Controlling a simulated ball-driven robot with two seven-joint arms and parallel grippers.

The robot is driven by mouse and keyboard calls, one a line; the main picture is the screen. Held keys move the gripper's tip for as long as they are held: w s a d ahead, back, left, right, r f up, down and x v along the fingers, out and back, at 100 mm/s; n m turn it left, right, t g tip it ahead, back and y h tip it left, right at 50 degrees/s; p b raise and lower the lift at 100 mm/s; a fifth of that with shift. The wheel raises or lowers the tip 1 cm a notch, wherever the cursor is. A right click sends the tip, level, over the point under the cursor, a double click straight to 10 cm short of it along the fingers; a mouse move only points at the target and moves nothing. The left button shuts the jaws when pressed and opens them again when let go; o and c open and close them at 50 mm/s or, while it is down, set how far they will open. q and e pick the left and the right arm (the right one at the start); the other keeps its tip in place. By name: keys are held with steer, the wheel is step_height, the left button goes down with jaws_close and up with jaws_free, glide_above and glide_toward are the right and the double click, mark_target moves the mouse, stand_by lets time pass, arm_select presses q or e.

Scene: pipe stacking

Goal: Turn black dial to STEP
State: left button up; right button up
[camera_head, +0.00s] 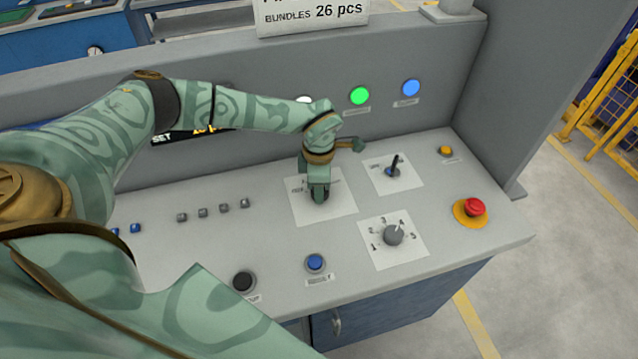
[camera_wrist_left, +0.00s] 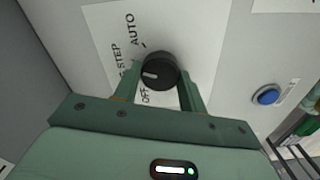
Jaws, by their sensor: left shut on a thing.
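The round black dial (camera_wrist_left: 158,72) sits on a white label plate with the words AUTO, STEP and OFF, seen in the left wrist view. Its white pointer mark faces left in that view, toward the area by STEP and OFF; I cannot tell if it lines up exactly with STEP. My left gripper (camera_wrist_left: 159,93) is shut on the dial, one finger on each side. In the head view my left gripper (camera_head: 319,193) reaches down onto the white label plate (camera_head: 340,206) and hides the dial. My right gripper is not in view.
To the right are a black lever switch (camera_head: 394,166), a grey numbered dial (camera_head: 394,234) and a red emergency button (camera_head: 474,207). A blue button (camera_head: 315,262) and a black button (camera_head: 243,281) are near the front edge. Green (camera_head: 360,95) and blue (camera_head: 411,87) lamps are behind.

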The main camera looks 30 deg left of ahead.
arm_select(q)
steer(key=shift+w+r, duration=0.1)
steer(key=o, duration=1)
step_height(320, 180, up, 16)
steer(key=shift+r+p, duration=0.15)
steer(key=shift+p, duration=0.95)
